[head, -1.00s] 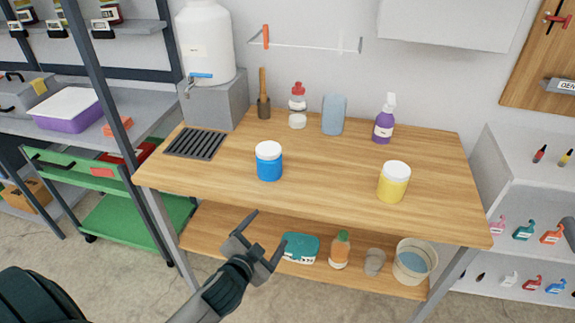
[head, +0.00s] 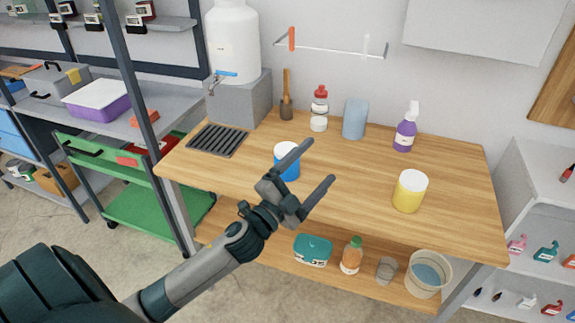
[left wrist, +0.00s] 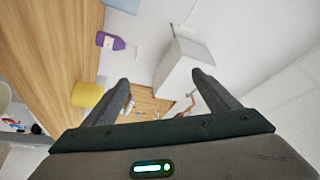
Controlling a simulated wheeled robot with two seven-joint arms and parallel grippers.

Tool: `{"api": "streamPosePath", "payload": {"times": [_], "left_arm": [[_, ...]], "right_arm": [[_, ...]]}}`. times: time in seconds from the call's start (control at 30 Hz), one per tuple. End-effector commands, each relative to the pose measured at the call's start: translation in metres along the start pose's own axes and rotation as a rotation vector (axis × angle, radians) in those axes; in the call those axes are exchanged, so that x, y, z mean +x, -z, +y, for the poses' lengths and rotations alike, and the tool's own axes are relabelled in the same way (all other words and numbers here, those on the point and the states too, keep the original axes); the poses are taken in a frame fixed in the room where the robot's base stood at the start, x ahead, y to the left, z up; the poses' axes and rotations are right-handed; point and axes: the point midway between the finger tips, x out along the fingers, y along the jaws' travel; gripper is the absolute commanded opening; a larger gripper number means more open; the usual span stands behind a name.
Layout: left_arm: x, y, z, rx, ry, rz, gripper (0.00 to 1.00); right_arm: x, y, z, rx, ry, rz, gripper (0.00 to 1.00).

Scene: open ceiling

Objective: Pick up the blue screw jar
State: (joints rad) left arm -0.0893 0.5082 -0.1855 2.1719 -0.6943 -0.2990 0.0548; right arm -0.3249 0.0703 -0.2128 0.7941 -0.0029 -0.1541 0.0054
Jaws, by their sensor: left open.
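The blue screw jar (head: 290,173) with a white lid stands upright on the wooden table (head: 340,190), left of its middle. My left gripper (head: 320,163) is open and empty. In the head view it overlaps the jar and hides part of it; the gap between them cannot be judged exactly. In the left wrist view the open fingers (left wrist: 162,92) show with nothing between them, and the blue jar is not visible there. My right gripper is not in view.
A yellow jar (head: 410,191) stands at the table's right. A purple spray bottle (head: 405,132), blue container (head: 355,119), red-topped bottle (head: 319,110) and white water tank (head: 232,45) line the back. A lower shelf holds a teal box (head: 313,251) and bucket (head: 427,275).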

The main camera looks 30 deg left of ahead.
Motion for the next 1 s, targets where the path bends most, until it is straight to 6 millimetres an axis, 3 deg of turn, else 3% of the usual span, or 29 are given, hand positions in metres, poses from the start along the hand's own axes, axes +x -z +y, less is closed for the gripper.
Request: {"api": "streamPosePath", "payload": {"times": [0.1,0.3,0.47,0.57,0.73,0.87,1.0], "left_arm": [[0.021,0.038,-0.031,0.177,0.038,0.206,0.81],[0.034,0.096,-0.050,0.551,0.021,0.581,0.81],[0.031,0.107,-0.045,0.870,-0.079,0.825,0.81],[0.028,0.092,-0.040,1.071,-0.187,0.942,0.81],[0.023,0.035,-0.049,1.399,-0.443,1.058,0.81],[0.018,-0.026,-0.077,1.610,-0.693,1.065,0.81],[0.007,-0.082,-0.119,1.753,-0.941,1.013,0.81]], "right_arm": [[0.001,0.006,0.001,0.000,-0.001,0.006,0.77],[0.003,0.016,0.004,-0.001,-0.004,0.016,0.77],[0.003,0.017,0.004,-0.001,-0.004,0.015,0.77],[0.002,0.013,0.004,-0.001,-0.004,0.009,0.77],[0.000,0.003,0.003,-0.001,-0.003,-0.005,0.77],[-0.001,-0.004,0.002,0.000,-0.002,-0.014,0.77],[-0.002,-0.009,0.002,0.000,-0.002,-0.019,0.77]]}}
